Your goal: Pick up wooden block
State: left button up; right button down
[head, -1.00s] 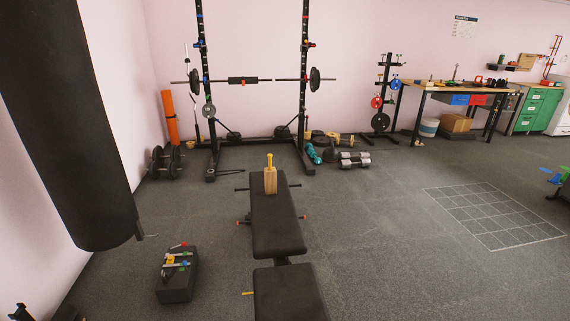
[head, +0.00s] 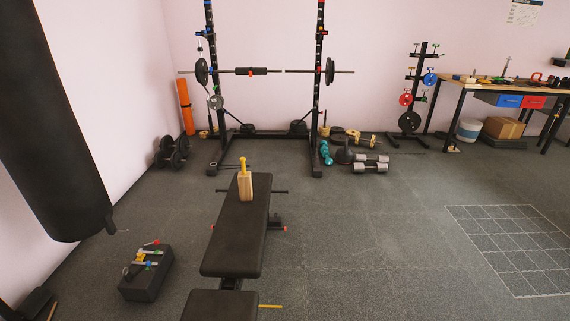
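A pale wooden block (head: 245,188) stands upright near the far end of the black padded bench (head: 234,240). A yellow stick-like piece (head: 242,165) shows at its top; I cannot tell whether it is fixed to the block or behind it. Neither of my grippers shows in the head view, and nothing touches the block.
A barbell rack (head: 318,100) stands behind the bench. Dumbbells (head: 370,167) lie right of the rack. A workbench (head: 480,87) stands far right. Floor right of the bench is clear.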

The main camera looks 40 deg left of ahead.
aim_at(245, 182)
jog(key=i+u, duration=0.3)
jog(key=i, duration=0.25)
jog(key=i+l+u, duration=0.15)
jog(key=i+u, duration=0.15)
jog(key=i, duration=0.25)
jog(key=i+l+u, duration=0.3)
jog(key=i, duration=0.2)
jog(key=i+j+u, duration=0.2)
jog(key=i+u, duration=0.25)
jog(key=i+j+u, duration=0.15)
jog(key=u, duration=0.3)
jog(key=i+l+u, duration=0.1)
jog(key=i+u, duration=0.35)
jog(key=i+l+u, duration=0.2)
jog(key=i+u, duration=0.45)
jog(key=i, duration=0.4)
